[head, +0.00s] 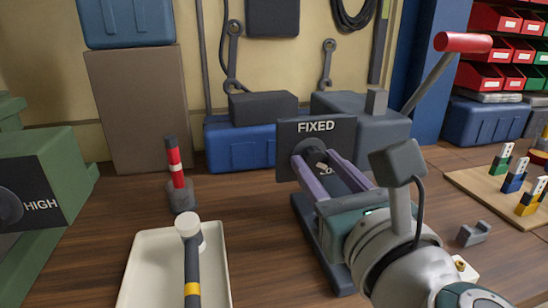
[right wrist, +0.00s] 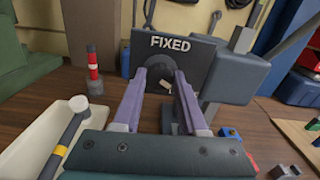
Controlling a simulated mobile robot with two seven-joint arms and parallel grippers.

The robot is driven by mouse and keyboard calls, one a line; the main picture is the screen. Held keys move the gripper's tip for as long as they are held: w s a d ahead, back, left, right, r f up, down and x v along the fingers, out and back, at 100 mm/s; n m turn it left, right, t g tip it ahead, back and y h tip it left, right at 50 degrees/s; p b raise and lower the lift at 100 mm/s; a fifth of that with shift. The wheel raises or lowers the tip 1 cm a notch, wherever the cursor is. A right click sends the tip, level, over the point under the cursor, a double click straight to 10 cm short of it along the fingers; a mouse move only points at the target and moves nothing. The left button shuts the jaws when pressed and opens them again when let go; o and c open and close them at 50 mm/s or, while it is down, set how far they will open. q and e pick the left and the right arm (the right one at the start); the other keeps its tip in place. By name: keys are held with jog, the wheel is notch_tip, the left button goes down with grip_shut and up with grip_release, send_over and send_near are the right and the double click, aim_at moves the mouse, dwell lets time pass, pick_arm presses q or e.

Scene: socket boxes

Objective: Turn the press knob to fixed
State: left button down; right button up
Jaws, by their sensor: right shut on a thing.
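The press has a dark face plate (head: 290,168) with the word FIXED in white above a dark round knob (head: 312,147). The knob also shows in the right wrist view (right wrist: 161,64), below the word. My right gripper (head: 318,160) has its two purple fingers reaching to the knob, one on each side, and is shut on it. A small pale mark shows between the fingers, but I cannot tell what it is. The knob is partly covered by the fingers, so its pointing direction is unclear. My left gripper is not in view.
A red-tipped lever (head: 462,43) rises at the right of the press. A tray (head: 138,262) with a mallet (head: 191,262) lies left of my right arm. A red-and-black tool (head: 177,170) stands behind it. A green box (head: 55,175) marked HIGH is at far left.

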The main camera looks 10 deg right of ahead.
grip_shut()
